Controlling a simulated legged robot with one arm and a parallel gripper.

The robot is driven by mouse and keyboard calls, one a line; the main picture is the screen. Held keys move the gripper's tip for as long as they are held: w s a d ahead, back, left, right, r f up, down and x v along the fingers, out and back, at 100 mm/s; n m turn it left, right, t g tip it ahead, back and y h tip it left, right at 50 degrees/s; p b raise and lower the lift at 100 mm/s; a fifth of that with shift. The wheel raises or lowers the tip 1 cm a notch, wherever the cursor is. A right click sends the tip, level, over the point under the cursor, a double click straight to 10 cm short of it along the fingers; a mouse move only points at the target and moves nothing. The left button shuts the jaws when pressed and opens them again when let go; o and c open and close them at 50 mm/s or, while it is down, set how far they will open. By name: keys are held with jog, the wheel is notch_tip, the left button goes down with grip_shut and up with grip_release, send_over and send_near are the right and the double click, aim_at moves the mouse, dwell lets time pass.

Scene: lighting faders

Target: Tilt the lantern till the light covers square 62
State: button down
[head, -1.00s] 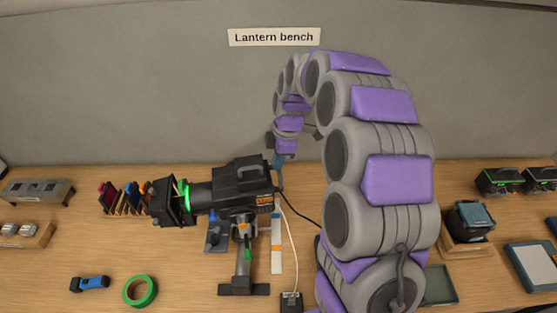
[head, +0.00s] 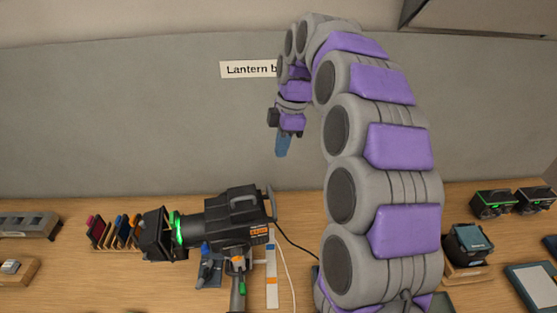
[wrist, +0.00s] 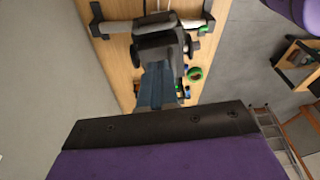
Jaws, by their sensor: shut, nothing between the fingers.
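The lantern (head: 225,218) is a black stage light on a stand on the wooden bench, its green-ringed front end pointing left. An orange-marked joint (head: 238,264) sits under its body. No numbered squares and no patch of light show in these views. My gripper (head: 282,146) hangs in the air above and behind the lantern's right end, clear of it, with blue fingers pointing down. In the wrist view my gripper (wrist: 158,88) is shut and empty, with a dark part of the bench gear beyond it.
A rack of coloured filters (head: 115,231) stands left of the lantern. A dark box with a teal top (head: 468,243) and two green-lit units (head: 492,203) stand at the right. The "Lantern bench" sign (head: 247,69) is on the grey wall.

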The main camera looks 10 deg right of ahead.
jog(key=shift+r, duration=0.85)
jog(key=w+a+n+h, duration=0.1)
jog(key=w+a+n, duration=0.4)
jog(key=a, duration=0.5)
jog(key=n+h, duration=0.1)
jog(key=n, duration=1.2)
send_over(160, 231)
notch_tip(160, 231, down, 7)
notch_tip(160, 231, down, 13)
jog(key=shift+a+f+b, duration=0.1)
jog(key=shift+f+b, duration=0.1)
jog(key=shift+b, duration=0.65)
jog(key=shift+a+f, duration=0.15)
jog(key=shift+f, duration=0.25)
